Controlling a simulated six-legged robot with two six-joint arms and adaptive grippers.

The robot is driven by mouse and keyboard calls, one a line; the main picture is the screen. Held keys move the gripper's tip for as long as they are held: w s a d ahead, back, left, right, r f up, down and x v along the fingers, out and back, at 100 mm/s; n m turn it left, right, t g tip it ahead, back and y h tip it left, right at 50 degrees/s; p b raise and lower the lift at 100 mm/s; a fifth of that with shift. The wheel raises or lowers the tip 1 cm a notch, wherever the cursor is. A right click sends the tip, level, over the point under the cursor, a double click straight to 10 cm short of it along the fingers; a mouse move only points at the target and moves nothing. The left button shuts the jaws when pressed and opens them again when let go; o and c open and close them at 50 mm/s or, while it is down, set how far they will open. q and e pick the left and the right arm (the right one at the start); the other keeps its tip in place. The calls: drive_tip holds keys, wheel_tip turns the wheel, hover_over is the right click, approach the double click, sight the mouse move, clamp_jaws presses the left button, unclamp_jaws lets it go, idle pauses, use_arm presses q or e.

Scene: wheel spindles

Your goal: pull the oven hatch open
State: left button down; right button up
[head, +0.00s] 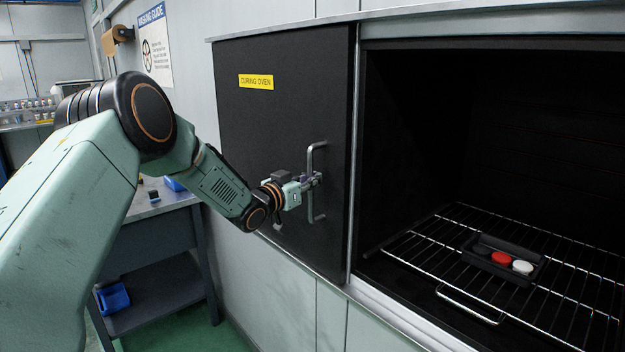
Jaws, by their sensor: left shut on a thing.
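The oven hatch (270,120) is a flat black panel with a yellow "CURING OVEN" label. It stands at the left of the oven's opening, and the dark oven inside (480,120) is uncovered to its right. A vertical metal bar handle (310,157) is on the hatch near its right edge. My left gripper (313,181) is shut on the middle of the handle; its fingers are small in the view and partly hide the bar. My right gripper is not in view.
A wire rack (450,262) inside the oven carries a dark tray (477,255) with a red and a white round piece. A metal ledge (390,318) runs below the opening. A grey workbench (160,245) with blue bins stands at the left.

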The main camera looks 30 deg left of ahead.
use_arm(q)
drive_tip(key=shift+a+f, duration=0.1)
drive_tip(key=shift+a, duration=0.3)
drive_tip(key=c, duration=1.8)
unclamp_jaws()
drive_tip(key=shift+a, duration=0.1)
drive_tip(key=shift+c, duration=0.2)
drive_tip(key=o, duration=0.5)
drive_tip(key=shift+s+a+r, duration=0.15)
drive_tip(key=shift+s+r, duration=0.05)
drive_tip(key=shift+s, duration=0.05)
drive_tip(key=s+a, duration=0.1)
drive_tip(key=s, duration=1)
drive_tip(key=shift+s+a, duration=0.25)
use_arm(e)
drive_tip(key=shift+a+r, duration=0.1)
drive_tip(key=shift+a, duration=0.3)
use_arm(q)
drive_tip(key=shift+w+f, duration=0.1)
